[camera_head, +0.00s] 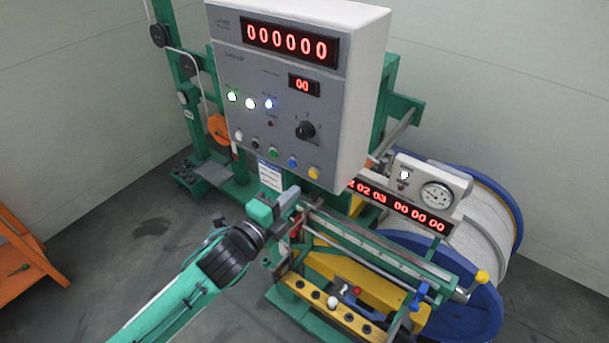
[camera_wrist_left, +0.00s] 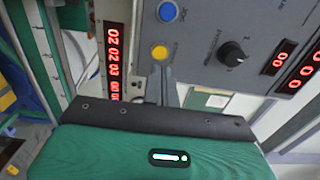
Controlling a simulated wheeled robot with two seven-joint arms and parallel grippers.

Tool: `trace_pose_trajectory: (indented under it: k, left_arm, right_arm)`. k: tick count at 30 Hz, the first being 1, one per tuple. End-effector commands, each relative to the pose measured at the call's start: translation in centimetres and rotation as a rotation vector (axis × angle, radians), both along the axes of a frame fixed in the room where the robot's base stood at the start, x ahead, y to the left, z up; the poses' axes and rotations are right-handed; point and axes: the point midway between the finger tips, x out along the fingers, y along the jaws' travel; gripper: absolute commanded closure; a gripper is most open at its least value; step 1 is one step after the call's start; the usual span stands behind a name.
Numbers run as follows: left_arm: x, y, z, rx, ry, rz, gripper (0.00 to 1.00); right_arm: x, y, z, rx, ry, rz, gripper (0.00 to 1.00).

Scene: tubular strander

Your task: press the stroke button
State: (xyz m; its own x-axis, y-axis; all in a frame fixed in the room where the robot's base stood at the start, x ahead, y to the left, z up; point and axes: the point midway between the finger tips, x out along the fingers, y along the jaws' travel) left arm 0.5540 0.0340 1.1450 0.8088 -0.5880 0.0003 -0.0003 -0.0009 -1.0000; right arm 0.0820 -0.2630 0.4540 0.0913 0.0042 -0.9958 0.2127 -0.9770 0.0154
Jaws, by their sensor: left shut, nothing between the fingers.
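The grey control box (camera_head: 290,80) carries a row of buttons along its lower front. The yellow button (camera_head: 313,173) is at the right end, with the blue button (camera_head: 292,161) beside it. The lettering is too small to tell which is the stroke button. My left gripper (camera_head: 294,192) is shut and empty, just below and left of the yellow button in the head view. In the left wrist view, its closed fingers (camera_wrist_left: 160,72) point at the yellow button (camera_wrist_left: 160,52), with the tips close under it. I cannot tell whether they touch. My right gripper is out of view.
A selector knob (camera_head: 305,130) and lit lamps sit above the buttons. A red counter display (camera_head: 395,206) and a gauge (camera_head: 437,196) stand lower right. The green and yellow machine frame (camera_head: 350,280) lies below my gripper. An orange stand (camera_head: 25,260) is at far left.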

Motion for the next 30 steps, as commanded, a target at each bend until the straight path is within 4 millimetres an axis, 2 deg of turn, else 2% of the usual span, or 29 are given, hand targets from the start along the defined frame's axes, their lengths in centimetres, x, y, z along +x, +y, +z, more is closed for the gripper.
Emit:
trace_pose_trajectory:
  k: [3,9,26,30]
  left_arm:
    - [1.8,-1.3,0.4,0.000,0.001,0.000,1.00]
    - [3.6,-2.7,0.2,0.001,0.000,0.000,1.00]
    - [4.5,-3.3,-0.1,0.001,0.000,0.000,1.00]
    - [5.3,-3.9,0.0,0.002,-0.001,0.000,1.00]
  right_arm:
    - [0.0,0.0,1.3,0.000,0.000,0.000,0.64]
    - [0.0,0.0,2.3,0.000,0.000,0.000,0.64]
    - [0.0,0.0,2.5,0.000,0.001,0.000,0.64]
    - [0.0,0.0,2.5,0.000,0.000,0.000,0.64]
